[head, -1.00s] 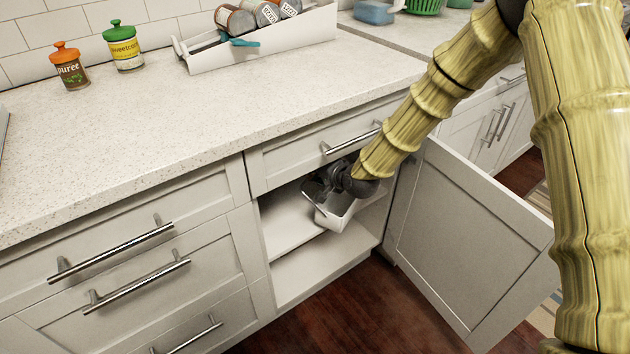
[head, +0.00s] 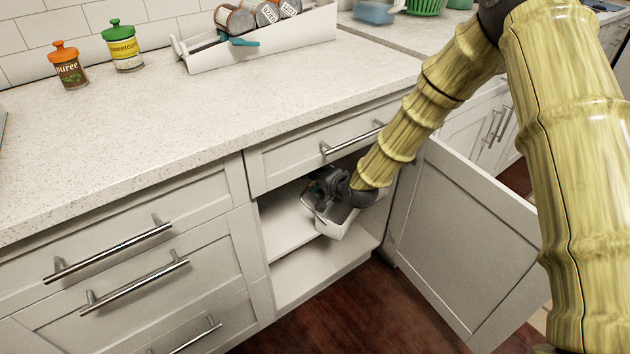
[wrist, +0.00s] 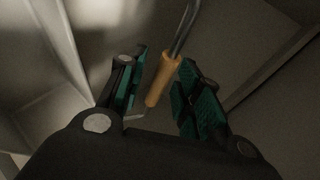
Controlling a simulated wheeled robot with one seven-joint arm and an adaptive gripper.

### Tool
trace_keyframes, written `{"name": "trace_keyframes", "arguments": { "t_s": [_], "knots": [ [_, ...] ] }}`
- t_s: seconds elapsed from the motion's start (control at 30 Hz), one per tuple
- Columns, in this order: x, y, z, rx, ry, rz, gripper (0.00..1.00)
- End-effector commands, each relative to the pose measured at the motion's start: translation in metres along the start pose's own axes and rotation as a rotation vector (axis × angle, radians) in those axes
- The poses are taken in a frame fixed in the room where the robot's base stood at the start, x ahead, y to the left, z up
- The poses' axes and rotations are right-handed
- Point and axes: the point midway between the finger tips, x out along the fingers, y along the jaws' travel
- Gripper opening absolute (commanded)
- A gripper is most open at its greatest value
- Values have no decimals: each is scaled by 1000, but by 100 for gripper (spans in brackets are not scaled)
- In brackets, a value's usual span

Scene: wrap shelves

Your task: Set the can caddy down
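The can caddy (head: 336,226) is a white open box with a thin handle, inside the open lower cabinet. It sits at the front of the cabinet's middle shelf (head: 288,238), and its underside contact is hard to see. My gripper (head: 325,183) is inside the cabinet, just over the caddy, and hides part of it. In the wrist view, the caddy's handle has a tan grip (wrist: 163,80) that lies between my two fingers (wrist: 165,95).
The cabinet door (head: 465,235) stands open at the right. A drawer front (head: 315,145) and the counter (head: 200,120) are just above the opening. A puree jar (head: 68,68), a sweetcorn jar (head: 124,50) and a white holder with cans (head: 262,52) stand on the counter. The lower shelf (head: 320,268) is bare.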

Motion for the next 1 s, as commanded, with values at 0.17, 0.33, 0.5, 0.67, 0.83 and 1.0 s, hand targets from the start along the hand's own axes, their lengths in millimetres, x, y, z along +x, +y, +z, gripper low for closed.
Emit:
{"name": "trace_keyframes", "arguments": {
  "t_s": [0.17,0.33,0.5,0.67,0.83,1.0],
  "knots": [
    [-12,-1,0,1,0,1,34],
    [-39,-2,-1,2,0,0,34],
    [-71,-2,-1,3,0,1,34],
    [-97,-2,-1,2,1,-1,34],
    [-114,-1,0,0,0,0,34],
    [-120,-1,-1,0,1,0,34]
  ]
}}
